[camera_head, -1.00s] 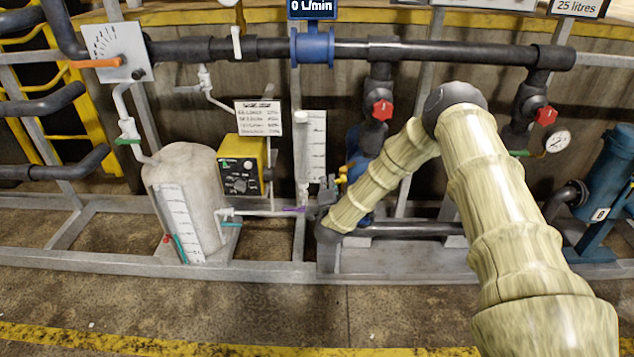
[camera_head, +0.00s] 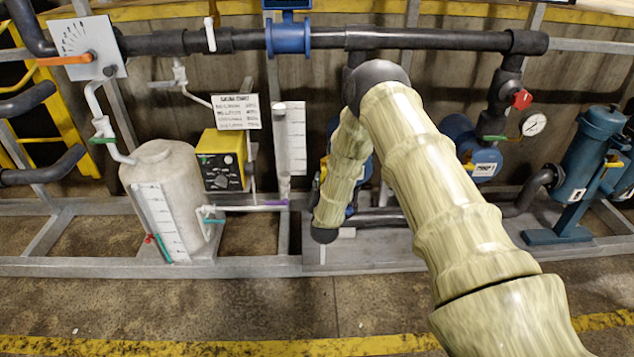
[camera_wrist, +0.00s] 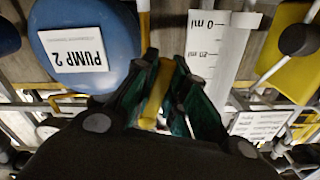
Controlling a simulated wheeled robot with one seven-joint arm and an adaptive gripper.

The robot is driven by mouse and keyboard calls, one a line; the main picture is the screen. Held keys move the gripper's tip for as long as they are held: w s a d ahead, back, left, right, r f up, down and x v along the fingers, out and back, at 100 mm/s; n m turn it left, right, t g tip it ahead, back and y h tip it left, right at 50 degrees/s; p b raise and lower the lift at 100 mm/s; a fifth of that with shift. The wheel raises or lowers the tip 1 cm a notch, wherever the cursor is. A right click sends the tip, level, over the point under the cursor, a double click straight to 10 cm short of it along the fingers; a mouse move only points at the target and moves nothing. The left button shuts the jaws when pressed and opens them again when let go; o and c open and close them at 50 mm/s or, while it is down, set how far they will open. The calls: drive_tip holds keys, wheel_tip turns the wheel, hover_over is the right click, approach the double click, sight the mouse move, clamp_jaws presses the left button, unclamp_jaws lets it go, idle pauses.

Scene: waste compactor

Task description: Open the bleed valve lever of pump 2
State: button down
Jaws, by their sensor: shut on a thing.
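In the wrist view, which is upside down, the blue pump body (camera_wrist: 112,18) carries a white label reading PUMP 2 (camera_wrist: 78,48). My gripper (camera_wrist: 165,72) is beside it, its dark green fingers shut on the yellow bleed valve lever (camera_wrist: 156,95). The lever lies between the fingers, slightly tilted. The valve body under it is hard to make out. In the head view my arm covers most of pump 2, with a little blue (camera_head: 365,170) showing beside the arm. My gripper is mostly hidden there.
A clear graduated cylinder (camera_head: 291,140) stands close to the left of my arm. Left of it are a yellow dosing unit (camera_head: 222,143) and a pale tank (camera_head: 155,180). A dark pipe (camera_head: 430,40) runs above. The front floor (camera_head: 200,300) is clear.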

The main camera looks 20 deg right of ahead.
drive_tip(key=shift+s+d+f+n, duration=0.2)
drive_tip(key=shift+d+n, duration=0.15)
drive_tip(key=shift+n, duration=0.55)
drive_tip(key=shift+s+d+f+n, duration=0.1)
drive_tip(key=shift+s+d+n, duration=0.2)
drive_tip(key=shift+n, duration=0.6)
drive_tip(key=shift+w+d, duration=0.1)
drive_tip(key=c, duration=1.4)
unclamp_jaws()
drive_tip(key=shift+r, duration=0.1)
drive_tip(key=v, duration=1.2)
